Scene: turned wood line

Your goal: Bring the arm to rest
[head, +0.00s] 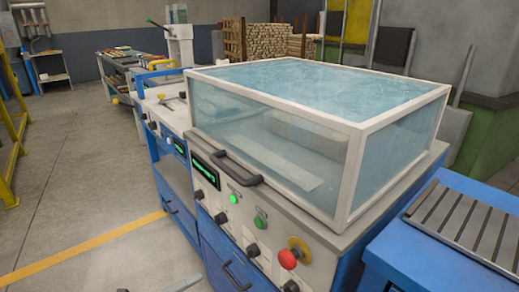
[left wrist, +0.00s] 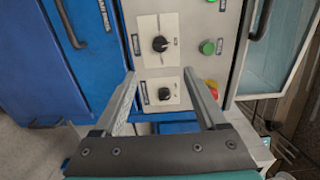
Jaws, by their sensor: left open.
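My left gripper (left wrist: 159,73) shows in the left wrist view. Its two fingers are spread apart with nothing between them, pointing at the machine's front panel. Two black knobs on white plates, an upper one (left wrist: 160,44) and a lower one (left wrist: 165,93), appear between and just beyond the fingers. Whether the fingers touch the panel cannot be told. No gripper is clear in the head view, and my right gripper is in neither view.
The machine has a clear cover (head: 359,150), closed, with a black handle (head: 228,168). Its panel carries a red button (head: 288,258) and a green button (head: 260,222). A slatted blue unit (head: 440,236) stands at right. Open floor (head: 80,190) lies at left.

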